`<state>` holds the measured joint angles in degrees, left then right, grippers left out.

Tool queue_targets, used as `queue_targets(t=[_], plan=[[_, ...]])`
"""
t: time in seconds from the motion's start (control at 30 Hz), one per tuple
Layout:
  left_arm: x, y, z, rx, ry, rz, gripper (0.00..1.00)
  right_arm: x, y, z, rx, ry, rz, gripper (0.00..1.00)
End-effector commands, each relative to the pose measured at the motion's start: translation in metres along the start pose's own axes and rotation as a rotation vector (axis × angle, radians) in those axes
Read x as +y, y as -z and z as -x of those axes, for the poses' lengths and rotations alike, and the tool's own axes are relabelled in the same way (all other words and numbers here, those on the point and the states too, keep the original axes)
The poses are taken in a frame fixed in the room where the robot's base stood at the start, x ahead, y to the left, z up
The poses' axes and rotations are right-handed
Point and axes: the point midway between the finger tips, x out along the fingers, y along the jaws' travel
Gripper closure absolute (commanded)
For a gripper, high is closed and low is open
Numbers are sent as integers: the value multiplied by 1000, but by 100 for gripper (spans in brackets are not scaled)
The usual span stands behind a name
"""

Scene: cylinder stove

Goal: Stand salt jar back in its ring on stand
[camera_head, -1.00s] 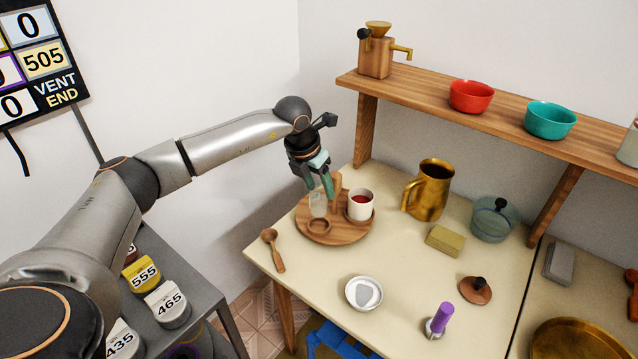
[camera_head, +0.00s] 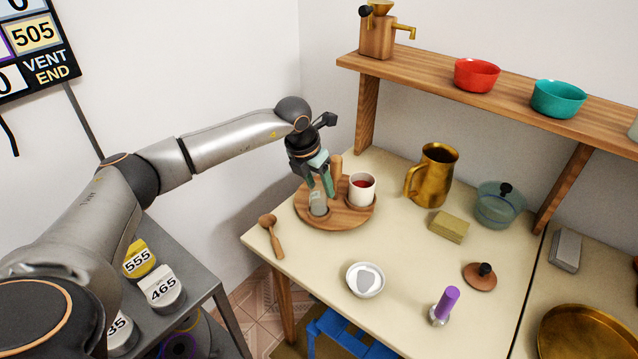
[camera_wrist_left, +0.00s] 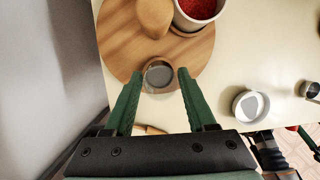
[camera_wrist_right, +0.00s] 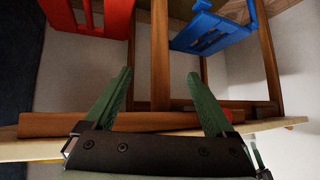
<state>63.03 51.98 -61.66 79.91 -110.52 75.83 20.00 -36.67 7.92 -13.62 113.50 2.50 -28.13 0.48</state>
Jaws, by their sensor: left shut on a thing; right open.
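The salt jar (camera_head: 319,206) is a small clear glass jar with pale contents. It stands roughly upright at the front-left ring of the round wooden stand (camera_head: 345,222). My left gripper (camera_head: 319,191) points down from above and is shut on the jar's upper part. In the left wrist view the jar (camera_wrist_left: 158,75) shows between the green fingers, with the wooden ring around its lower end. I cannot tell whether its base rests on the stand. My right gripper (camera_wrist_right: 160,73) is open and empty in the right wrist view, away from the stand.
The stand also holds a white cup with red contents (camera_head: 361,194) and a rounded wooden piece (camera_head: 336,166). A wooden spoon (camera_head: 272,236), white bowl (camera_head: 365,280), brass pitcher (camera_head: 432,176) and yellow block (camera_head: 449,226) are nearby. Table framing and stools surround my right gripper.

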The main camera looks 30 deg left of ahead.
Motion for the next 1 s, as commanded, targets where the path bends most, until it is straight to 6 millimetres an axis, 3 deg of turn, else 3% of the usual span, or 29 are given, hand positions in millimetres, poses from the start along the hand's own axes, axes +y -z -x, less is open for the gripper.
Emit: queue_targets(t=[0.07,0.1,0.37,0.73,1.0], plan=[[0,1,-2,0,0,0,100,1,-2,-1,-1,-2,0,11],[0,0,-2,-1,0,0,40,2,-2,-1,-1,-3,0,11],[0,0,-1,0,0,0,11,3,-3,0,-3,-7,0,11],[0,0,3,-1,0,0,9,2,-3,0,-6,-5,0,11],[0,-1,54,-5,-1,-1,9,1,-1,2,-6,-3,0,11]])
